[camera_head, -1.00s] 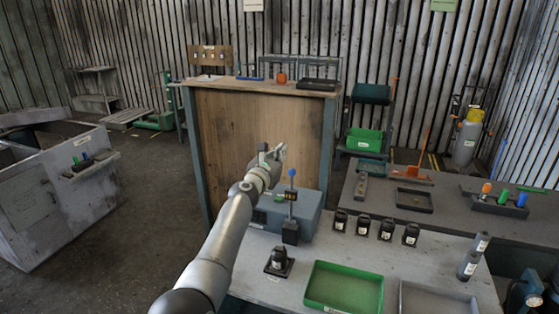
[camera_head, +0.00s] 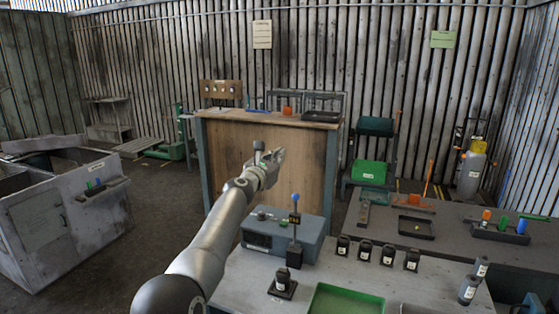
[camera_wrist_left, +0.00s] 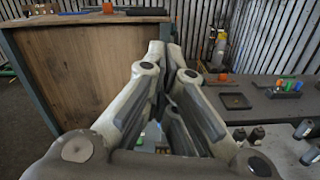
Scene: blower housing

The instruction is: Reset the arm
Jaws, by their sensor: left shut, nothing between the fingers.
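My left arm reaches in from the lower left in the head view. Its gripper (camera_head: 277,157) is raised in front of the wooden front of a tall bench (camera_head: 222,150), above and behind a blue-grey box (camera_head: 263,232). In the left wrist view the gripper's fingers (camera_wrist_left: 168,60) run together at the far end, shut with nothing between them. My right gripper is in neither view.
A light worktable (camera_head: 235,280) holds a green tray (camera_head: 345,302), a post with a blue ball (camera_head: 295,197) and several small black items. A darker table (camera_head: 375,225) stands to the right. Grey cabinets (camera_head: 60,220) are at left, with open floor between.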

